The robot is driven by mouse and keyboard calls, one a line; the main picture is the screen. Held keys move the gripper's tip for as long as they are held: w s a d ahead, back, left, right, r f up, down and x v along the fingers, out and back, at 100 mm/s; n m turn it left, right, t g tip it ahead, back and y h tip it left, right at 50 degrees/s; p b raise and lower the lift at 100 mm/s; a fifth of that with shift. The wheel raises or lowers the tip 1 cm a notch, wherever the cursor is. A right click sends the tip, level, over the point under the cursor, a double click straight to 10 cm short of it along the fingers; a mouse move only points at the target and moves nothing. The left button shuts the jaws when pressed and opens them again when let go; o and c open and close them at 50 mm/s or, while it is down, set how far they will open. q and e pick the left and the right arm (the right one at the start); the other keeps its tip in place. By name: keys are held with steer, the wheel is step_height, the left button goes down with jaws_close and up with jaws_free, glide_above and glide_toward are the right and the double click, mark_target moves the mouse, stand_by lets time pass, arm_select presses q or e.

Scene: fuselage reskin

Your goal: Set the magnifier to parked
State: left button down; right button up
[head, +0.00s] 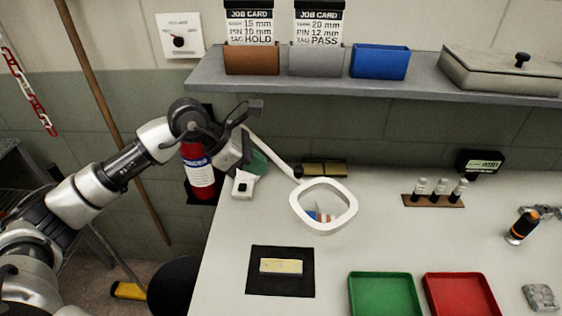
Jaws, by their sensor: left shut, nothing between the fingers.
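The magnifier (323,232) has a white rounded-square frame around a clear lens, held out over the table on a white arm. Its arm rises to the upper left, and a white base with a black square (243,187) stands at the table's back left corner. My left gripper (245,152) is shut and empty beside the upper end of the magnifier arm. It partly hides that end, and I cannot tell whether they touch. Small coloured items show through the lens. My right gripper is not in view.
A fire extinguisher (199,172) stands behind my left wrist. A shelf (300,87) with card holders overhangs the back. A black mat (262,287) with a yellowish block, a green tray (382,296) and a red tray (460,296) lie in front.

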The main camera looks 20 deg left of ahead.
mark_target(294, 175)
arm_select(q)
steer(key=d, duration=0.1)
steer(key=w+d+f+p, duration=0.1)
steer(key=d, duration=0.1)
steer(key=w+d, duration=0.1)
steer(key=shift+w+d+f+p, duration=0.2)
steer(key=shift+d+f+p, duration=0.05)
steer(key=shift+p, duration=0.15)
steer(key=shift+w+d+f, duration=0.1)
steer(key=shift+d, duration=0.05)
steer(key=w+d+n+t+b, duration=0.1)
steer(key=w+d+b, duration=0.1)
steer(key=w, duration=0.3)
steer(key=shift+w+d+n+y, duration=0.2)
steer(key=shift+d+n+y, duration=0.1)
steer(key=shift+d, duration=0.6)
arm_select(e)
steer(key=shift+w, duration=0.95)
